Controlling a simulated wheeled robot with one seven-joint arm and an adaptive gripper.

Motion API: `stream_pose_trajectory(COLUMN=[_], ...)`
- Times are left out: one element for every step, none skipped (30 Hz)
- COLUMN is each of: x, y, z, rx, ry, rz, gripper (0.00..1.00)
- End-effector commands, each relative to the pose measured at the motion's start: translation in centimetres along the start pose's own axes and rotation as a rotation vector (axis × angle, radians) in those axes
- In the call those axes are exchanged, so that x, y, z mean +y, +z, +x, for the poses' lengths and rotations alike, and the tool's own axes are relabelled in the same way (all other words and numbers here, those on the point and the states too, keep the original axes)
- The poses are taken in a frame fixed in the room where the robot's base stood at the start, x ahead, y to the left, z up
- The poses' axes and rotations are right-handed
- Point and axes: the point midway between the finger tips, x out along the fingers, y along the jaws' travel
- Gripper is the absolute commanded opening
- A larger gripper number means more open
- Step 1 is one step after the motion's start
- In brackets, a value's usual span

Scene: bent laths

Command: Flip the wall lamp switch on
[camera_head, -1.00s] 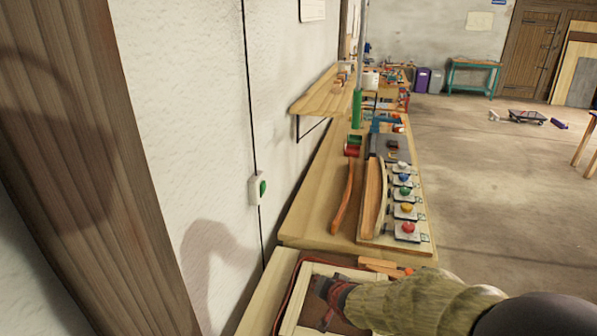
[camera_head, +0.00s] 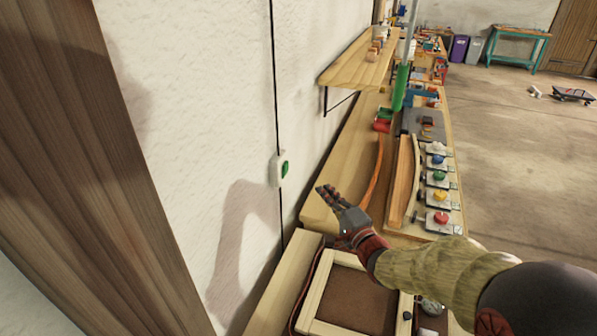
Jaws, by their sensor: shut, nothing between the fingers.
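The wall lamp switch (camera_head: 279,169) is a small white box with a green button on its right side, fixed to the white wall. A dark cable runs up and down the wall from it. My gripper (camera_head: 321,189) is shut and empty. It shows to the right of the switch and slightly lower in the picture, above the workbench, and apart from the switch. The lamp itself cannot be made out.
The workbench (camera_head: 322,212) holds bent laths and a row of clamps with coloured knobs (camera_head: 440,197). A wooden shelf (camera_head: 352,68) juts from the wall beyond the switch. A wooden frame (camera_head: 322,327) lies below my arm. A dark wooden post (camera_head: 85,150) stands at left.

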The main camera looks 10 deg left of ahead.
Motion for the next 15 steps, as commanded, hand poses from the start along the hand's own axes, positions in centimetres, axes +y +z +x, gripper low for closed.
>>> stream_pose_trajectory(x=[0.0, 0.0, 0.0, 0.0, 0.0, 0.0, 0.0, 0.0, 0.1, 0.1, 0.1, 0.1, 0.1, 0.1, 0.1], y=[0.0, 0.0, 0.0, 0.0, 0.0, 0.0, 0.0, 0.0, 0.0, 0.0, 0.0, 0.0, 0.0, 0.0, 0.1], z=[0.0, 0.0, 0.0, 0.0, 0.0, 0.0, 0.1, 0.1, 0.3, 0.5, 0.7, 1.2, 1.6, 2.0, 2.7], rx=[0.000, 0.000, 0.000, 0.000, 0.001, 0.001, 0.001, 0.001, 0.001, 0.000, 0.000, 0.000, 0.000, -0.001, -0.001], ry=[0.000, 0.000, 0.001, 0.001, 0.001, 0.001, 0.001, 0.001, 0.001, 0.001, 0.001, 0.000, -0.001, 0.000, 0.000], rz=[0.000, -0.001, -0.001, -0.001, -0.001, -0.002, -0.002, -0.002, -0.002, -0.002, -0.002, -0.003, -0.003, -0.003, -0.003], gripper=[0.00, 0.00, 0.00, 0.00, 0.00, 0.00, 0.00, 0.00, 0.00, 0.00, 0.00, 0.00, 0.00, 0.00, 0.00])
